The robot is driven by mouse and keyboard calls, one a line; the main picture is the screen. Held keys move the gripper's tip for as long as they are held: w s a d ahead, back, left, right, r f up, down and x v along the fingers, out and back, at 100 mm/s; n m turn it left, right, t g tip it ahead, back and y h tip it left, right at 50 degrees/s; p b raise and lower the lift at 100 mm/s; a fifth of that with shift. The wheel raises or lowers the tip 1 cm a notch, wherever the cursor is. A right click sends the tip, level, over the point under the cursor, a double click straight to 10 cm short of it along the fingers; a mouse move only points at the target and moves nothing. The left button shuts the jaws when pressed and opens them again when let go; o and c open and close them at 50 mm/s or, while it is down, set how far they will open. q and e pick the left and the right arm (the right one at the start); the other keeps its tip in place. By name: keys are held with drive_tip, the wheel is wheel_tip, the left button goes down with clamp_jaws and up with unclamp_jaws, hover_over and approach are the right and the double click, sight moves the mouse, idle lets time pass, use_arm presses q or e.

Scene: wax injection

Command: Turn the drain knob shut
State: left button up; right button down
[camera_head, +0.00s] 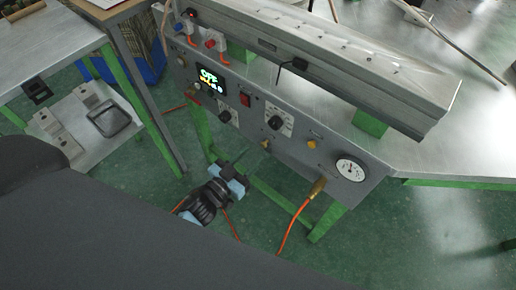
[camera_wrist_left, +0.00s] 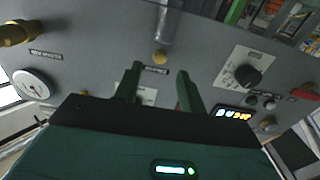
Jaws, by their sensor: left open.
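A grey machine panel (camera_head: 225,112) crosses the head view. The distance to the knob is unclear. My right gripper is not in view.
The black dial (camera_head: 275,123), red switch (camera_head: 245,99), lit display (camera_head: 211,82) and gauge (camera_head: 350,168) share the panel. An orange hose (camera_head: 291,228) hangs from a brass fitting (camera_head: 318,187). A green table leg (camera_head: 328,221) stands below. Floor in front is open.

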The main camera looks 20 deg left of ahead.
sight(262, 146)
use_arm(q)
drive_tip(key=shift+x, duration=2.1)
clamp_jaws()
